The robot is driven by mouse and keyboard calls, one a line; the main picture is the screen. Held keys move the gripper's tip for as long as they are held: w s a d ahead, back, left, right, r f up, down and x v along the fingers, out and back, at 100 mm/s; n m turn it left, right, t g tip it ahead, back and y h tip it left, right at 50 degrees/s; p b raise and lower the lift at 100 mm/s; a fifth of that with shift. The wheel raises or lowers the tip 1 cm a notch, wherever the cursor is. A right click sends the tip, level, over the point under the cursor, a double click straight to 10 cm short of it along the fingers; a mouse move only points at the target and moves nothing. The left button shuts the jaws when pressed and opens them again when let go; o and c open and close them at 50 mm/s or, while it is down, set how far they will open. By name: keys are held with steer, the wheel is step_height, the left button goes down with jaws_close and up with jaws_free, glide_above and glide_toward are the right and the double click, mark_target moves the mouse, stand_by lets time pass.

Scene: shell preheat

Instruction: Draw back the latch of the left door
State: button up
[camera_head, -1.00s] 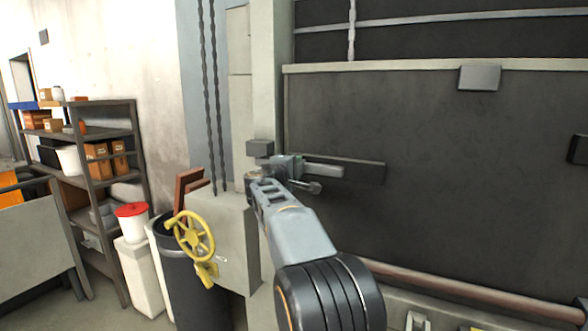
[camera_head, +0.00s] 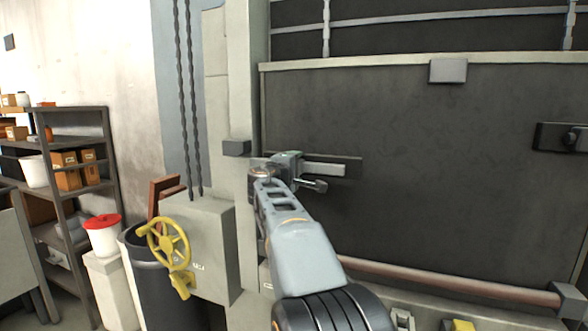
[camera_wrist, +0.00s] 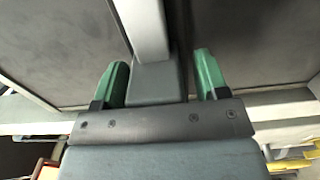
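The latch is a pale bar (camera_head: 325,169) lying across a dark plate (camera_head: 355,160) on the left part of the large dark door (camera_head: 440,190). My gripper (camera_head: 298,170) is at the left end of this bar in the head view. In the wrist view, its two green fingers (camera_wrist: 163,74) stand apart on either side of a grey block (camera_wrist: 156,82), with a pale bar (camera_wrist: 146,30) beyond it. The left finger is against or very near the block; a narrow gap shows at the right finger. The bar's left end is hidden behind my gripper.
A grey block (camera_head: 236,148) juts from the post left of the door. A yellow handwheel (camera_head: 167,245) and a dark bin (camera_head: 165,290) stand lower left. A second fitting (camera_head: 560,137) is on the door at right. A reddish rail (camera_head: 450,282) runs along below.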

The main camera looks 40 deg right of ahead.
steer(key=shift+a, duration=0.1)
steer(key=b+v, duration=0.4)
steer(key=v, duration=0.9)
steer(key=shift+a, duration=0.3)
steer(key=shift+s, duration=0.15)
step_height(320, 180, down, 12)
steer(key=a+m+g+y, duration=0.1)
steer(key=a+y, duration=0.1)
steer(key=y, duration=0.3)
steer(key=s+a+f+m+g+y+p, duration=0.1)
steer(key=s+a+f+m+g+y, duration=0.1)
steer(key=s+a+f+y, duration=0.3)
steer(key=s+a+f+m+g+y+p, duration=0.1)
steer(key=s+a+f+y, duration=0.5)
steer(key=a+f, duration=0.6)
step_height(320, 180, down, 5)
steer(key=s+m, duration=0.1)
steer(key=s, duration=0.1)
steer(key=shift+s+a+g, duration=0.3)
steer(key=shift+a+g, duration=0.05)
steer(key=shift+g, duration=0.05)
steer(key=shift+c, duration=0.5)
